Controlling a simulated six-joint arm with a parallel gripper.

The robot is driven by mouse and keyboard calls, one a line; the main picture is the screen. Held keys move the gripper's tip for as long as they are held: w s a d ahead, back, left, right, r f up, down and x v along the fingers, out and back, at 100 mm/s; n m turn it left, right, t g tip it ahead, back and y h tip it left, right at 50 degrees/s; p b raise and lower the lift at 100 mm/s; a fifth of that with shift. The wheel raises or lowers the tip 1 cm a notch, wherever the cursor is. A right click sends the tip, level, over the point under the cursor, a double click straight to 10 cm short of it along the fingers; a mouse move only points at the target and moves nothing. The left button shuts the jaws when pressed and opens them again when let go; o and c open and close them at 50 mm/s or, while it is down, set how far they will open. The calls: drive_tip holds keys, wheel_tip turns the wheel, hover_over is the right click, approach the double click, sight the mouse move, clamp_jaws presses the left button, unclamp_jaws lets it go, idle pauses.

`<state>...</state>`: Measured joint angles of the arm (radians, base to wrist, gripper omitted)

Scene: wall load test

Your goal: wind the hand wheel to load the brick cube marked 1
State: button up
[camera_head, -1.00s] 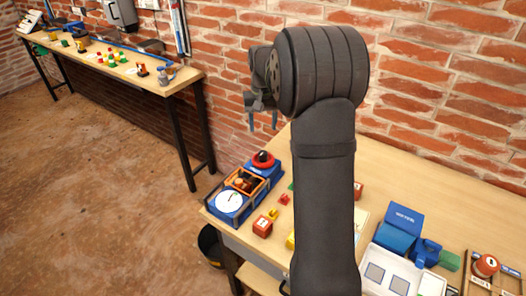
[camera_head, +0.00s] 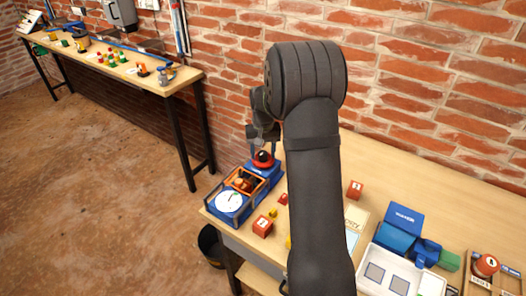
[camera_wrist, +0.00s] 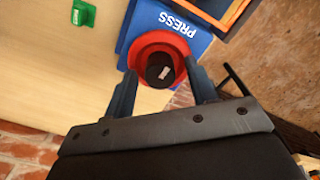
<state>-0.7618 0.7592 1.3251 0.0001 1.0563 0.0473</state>
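The hand wheel (camera_head: 263,158) is red with a dark hub and sits on the back end of the blue press (camera_head: 228,200). In the wrist view the wheel (camera_wrist: 148,43) lies just beyond my fingertips, its dark hub between them. My gripper (camera_head: 262,146) is above the wheel, fingers pointing down; in the wrist view my gripper (camera_wrist: 164,80) is open, with nothing clamped. I cannot tell whether the fingers touch the wheel. A red cube with a pale mark (camera_head: 262,227) stands in front of the press, and another red cube (camera_head: 355,189) stands behind my arm. Their marks are too small to read.
An orange-edged tray (camera_head: 243,181) with brownish contents is on the press, near a white dial (camera_head: 229,201). Small yellow and red blocks lie beside it. A green block (camera_wrist: 83,13) lies near the wheel. A blue box (camera_head: 402,222) stands right; the brick wall is behind.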

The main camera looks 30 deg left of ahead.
sight(263, 153)
drive_tip(key=c, duration=0.9)
drive_tip(key=shift+m, duration=1.2)
drive_tip(key=shift+c, duration=0.2)
drive_tip(key=o, duration=1)
wheel_tip(263, 153, up, 18)
drive_tip(key=shift+f, duration=0.25)
drive_tip(key=shift+f, duration=0.1)
wheel_tip(263, 153, down, 17)
drive_tip(key=shift+f, duration=0.15)
